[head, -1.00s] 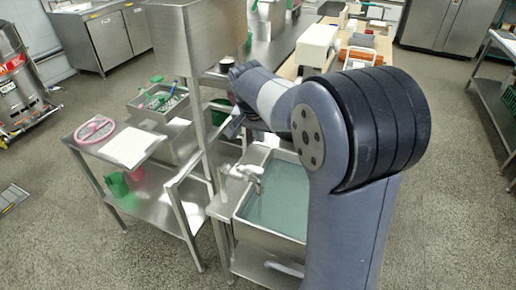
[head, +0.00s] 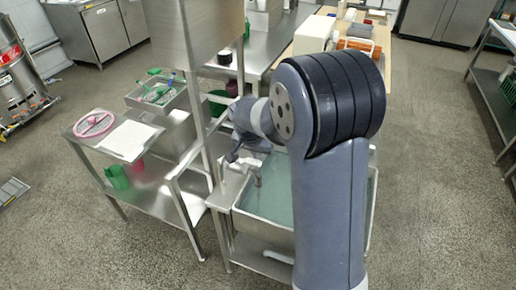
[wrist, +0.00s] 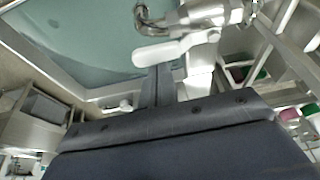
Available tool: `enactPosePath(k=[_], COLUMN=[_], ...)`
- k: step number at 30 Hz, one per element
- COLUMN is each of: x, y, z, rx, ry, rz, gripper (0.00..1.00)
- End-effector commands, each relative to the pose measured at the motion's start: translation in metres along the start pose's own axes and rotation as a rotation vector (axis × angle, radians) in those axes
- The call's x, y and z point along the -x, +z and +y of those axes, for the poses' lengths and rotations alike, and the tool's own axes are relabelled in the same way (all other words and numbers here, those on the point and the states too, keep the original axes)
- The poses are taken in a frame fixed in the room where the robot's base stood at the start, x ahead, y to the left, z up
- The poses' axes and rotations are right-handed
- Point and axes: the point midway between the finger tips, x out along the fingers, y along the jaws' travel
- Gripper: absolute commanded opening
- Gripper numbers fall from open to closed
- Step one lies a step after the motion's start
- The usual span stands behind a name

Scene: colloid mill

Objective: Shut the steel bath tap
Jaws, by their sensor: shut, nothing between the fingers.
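The steel bath tap (head: 257,179) stands at the left rim of the water-filled bath (head: 265,238) in the head view. In the wrist view the tap (wrist: 205,14) is at the top, with its curved spout over the water and a pale lever handle (wrist: 172,50) stretching left. My gripper (wrist: 163,72) is shut and empty, its fingertips close to the lever. I cannot tell whether they touch it. In the head view my gripper (head: 233,156) is beside the tap, and my arm hides part of the bath. I cannot tell whether water runs.
A steel upright (head: 197,95) rises just left of the bath. Left of it, a steel table (head: 160,187) holds a pink wheel (head: 94,124), a white sheet (head: 128,138) and a green jug (head: 116,176) on its lower shelf. Floor is clear at right.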

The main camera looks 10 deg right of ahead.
Motion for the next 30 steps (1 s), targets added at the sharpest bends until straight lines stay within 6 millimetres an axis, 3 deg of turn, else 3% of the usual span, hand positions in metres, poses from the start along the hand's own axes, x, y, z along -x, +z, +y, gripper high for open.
enactPosePath(k=[30], x=[0.001], y=[0.0099], z=[0.0007], rx=[-0.142], ry=[0.05], rz=[0.0], gripper=[0.0])
